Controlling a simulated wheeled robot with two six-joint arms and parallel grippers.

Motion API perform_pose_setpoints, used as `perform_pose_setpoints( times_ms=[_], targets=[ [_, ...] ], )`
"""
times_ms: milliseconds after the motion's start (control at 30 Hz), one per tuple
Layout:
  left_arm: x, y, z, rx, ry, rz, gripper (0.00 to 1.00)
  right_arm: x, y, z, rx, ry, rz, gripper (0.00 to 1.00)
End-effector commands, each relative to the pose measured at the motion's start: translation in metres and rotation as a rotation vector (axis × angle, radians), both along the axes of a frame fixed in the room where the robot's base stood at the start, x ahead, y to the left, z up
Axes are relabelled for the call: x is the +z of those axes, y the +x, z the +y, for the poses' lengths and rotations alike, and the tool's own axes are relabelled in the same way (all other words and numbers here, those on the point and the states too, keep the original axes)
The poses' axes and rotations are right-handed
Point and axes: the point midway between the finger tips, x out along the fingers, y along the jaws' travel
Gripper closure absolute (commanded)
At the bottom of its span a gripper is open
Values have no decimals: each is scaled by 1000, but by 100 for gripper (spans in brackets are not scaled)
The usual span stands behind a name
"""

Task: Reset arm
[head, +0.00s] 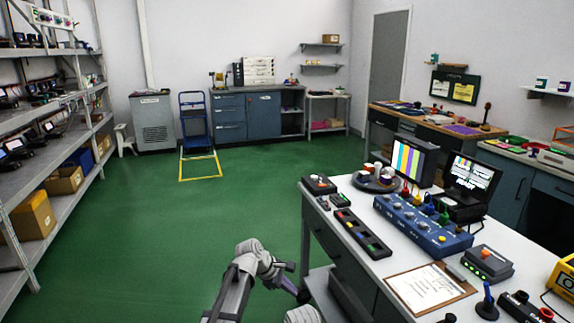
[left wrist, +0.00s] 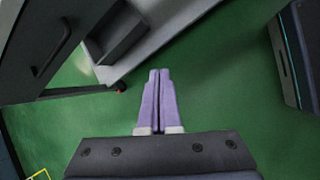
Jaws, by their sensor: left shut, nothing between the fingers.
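My left arm comes in at the bottom middle of the head view, with its left gripper (head: 303,296) low beside the workbench's left side. In the left wrist view the purple fingers of the left gripper (left wrist: 158,76) lie together, shut and empty, over the green floor. My right gripper does not show in the head view. The workbench (head: 330,207) stands to the right of the left gripper.
On the bench are a blue control box (head: 420,226), a dark tray (head: 362,234), a clipboard (head: 428,287) and a colour-bar monitor (head: 413,160). Loaded shelves (head: 60,202) stand at the far left. The green floor (head: 150,240) between is clear. A blue hand truck (head: 194,120) stands behind.

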Motion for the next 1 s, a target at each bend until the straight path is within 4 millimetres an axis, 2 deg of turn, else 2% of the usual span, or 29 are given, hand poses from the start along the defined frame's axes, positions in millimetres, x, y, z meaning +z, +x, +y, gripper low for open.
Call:
perform_pose_setpoints(
  times_ms=[33, 200, 400, 700, 767, 800, 1000],
  targets=[
    [-6, -31, 23, -100, 79, -53, 100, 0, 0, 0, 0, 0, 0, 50],
    [-24, -95, 86, -483, 330, -186, 100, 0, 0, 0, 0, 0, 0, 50],
    [-33, -148, 137, -829, 509, -241, 100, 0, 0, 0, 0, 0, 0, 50],
    [-37, -208, 186, -1197, 644, -242, 100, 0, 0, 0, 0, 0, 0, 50],
    [-37, -219, 195, -1265, 663, -236, 100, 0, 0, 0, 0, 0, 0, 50],
    [-37, -217, 182, -1292, 658, -238, 100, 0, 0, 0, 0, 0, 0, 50],
    [-38, -232, 145, -1404, 655, -222, 100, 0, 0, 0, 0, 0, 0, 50]
  ],
)
